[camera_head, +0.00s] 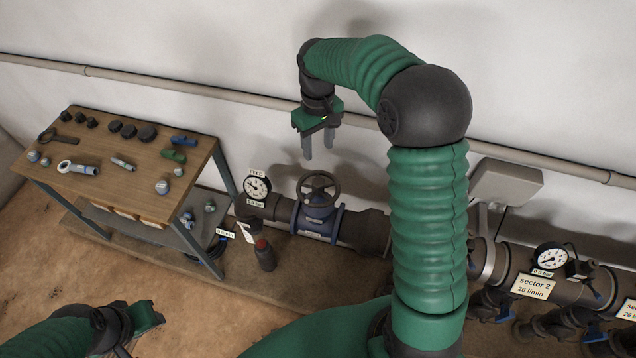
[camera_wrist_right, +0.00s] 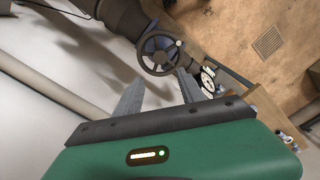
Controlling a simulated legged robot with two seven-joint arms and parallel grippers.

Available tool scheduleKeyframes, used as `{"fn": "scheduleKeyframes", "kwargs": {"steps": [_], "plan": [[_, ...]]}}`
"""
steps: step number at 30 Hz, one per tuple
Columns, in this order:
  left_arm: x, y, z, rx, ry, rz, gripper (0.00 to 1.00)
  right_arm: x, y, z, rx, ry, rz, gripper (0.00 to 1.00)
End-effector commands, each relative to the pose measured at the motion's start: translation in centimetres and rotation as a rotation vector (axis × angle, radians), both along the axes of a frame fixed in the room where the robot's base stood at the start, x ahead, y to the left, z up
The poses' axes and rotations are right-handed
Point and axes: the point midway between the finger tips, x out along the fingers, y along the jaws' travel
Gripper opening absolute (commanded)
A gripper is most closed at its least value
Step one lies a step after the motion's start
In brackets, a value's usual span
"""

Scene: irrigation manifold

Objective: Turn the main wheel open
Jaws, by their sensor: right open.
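The main wheel (camera_head: 318,188) is a dark spoked handwheel on a blue-flanged valve (camera_head: 318,222) in the dark pipe along the wall. It also shows in the right wrist view (camera_wrist_right: 160,56), just beyond my fingertips. My right gripper (camera_head: 318,153) hangs above the wheel with its fingers pointing down, open and empty. In the right wrist view its two fingers (camera_wrist_right: 159,82) are spread apart, and the wheel appears beyond the gap.
A wooden workbench (camera_head: 135,190) with fittings and tools is at the left. A sector 2 gauge (camera_head: 550,257) is at the right. A light pipe (camera_head: 230,95) runs along the wall.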

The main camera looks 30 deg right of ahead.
Motion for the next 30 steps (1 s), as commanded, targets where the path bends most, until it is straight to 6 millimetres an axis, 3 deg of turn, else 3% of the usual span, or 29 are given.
{"fn": "scheduleKeyframes", "kwargs": {"steps": [3,8,24,30], "plan": [[0.0,0.0,-0.2,0.000,0.000,0.000,0.36,0.1,0.0,0.2,0.000,-0.007,-0.194,0.47],[0.0,0.0,0.2,0.000,0.000,0.000,0.36,0.1,0.0,-0.8,0.001,-0.003,-0.243,0.47],[0.0,0.0,3.5,0.000,0.000,0.000,0.36,-0.1,0.1,-13.7,0.001,-0.002,-0.238,0.47],[0.0,0.0,4.0,0.000,0.000,0.000,0.36,0.0,0.0,-16.3,-0.001,-0.006,-0.237,0.47]]}}
